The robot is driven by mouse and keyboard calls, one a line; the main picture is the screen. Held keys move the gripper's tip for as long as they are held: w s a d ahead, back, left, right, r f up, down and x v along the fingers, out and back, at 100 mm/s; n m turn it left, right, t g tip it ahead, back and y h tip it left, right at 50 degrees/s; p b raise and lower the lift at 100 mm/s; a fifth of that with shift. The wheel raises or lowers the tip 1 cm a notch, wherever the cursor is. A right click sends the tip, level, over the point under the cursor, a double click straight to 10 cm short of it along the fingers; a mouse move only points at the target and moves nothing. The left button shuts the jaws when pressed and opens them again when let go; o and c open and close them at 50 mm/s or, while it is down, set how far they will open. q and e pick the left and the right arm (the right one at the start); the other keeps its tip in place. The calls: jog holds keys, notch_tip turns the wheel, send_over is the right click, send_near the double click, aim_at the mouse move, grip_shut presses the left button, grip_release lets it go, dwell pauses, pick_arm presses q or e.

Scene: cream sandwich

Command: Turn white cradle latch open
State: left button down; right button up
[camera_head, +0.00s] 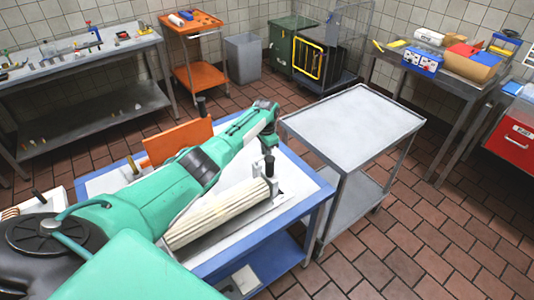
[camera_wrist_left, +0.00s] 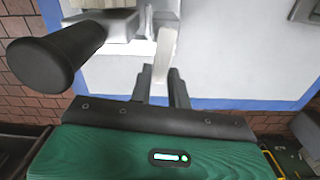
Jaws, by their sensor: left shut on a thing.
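My left gripper (camera_head: 268,142) reaches over the blue-edged table and points down near the far end of a ribbed cream roller (camera_head: 218,212). In the left wrist view the gripper (camera_wrist_left: 161,84) has its fingers close together on a pale upright tab, the white latch (camera_wrist_left: 165,47). The white cradle (camera_wrist_left: 128,24) stands just beyond it. A black knob-ended handle (camera_wrist_left: 52,58) sticks out beside the cradle at the left. In the head view the latch is too small to make out behind the gripper. My right gripper is not in view.
The blue-edged table (camera_head: 318,190) holds the roller. A bare grey cart (camera_head: 352,122) stands close to its right. An orange panel (camera_head: 178,140) rises behind my arm. An orange trolley (camera_head: 196,78) and a grey bin (camera_head: 243,60) stand farther back.

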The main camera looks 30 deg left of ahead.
pick_arm(q)
jog(key=shift+w+a+r+n, duration=0.15)
jog(key=shift+a+n, duration=0.1)
jog(key=shift+n, duration=0.45)
jog(key=c, duration=1.3)
grip_release()
notch_tip(320, 180, up, 14)
jog(key=b, duration=0.2)
jog(key=shift+b, duration=0.4)
jog(key=shift+f, duration=0.25)
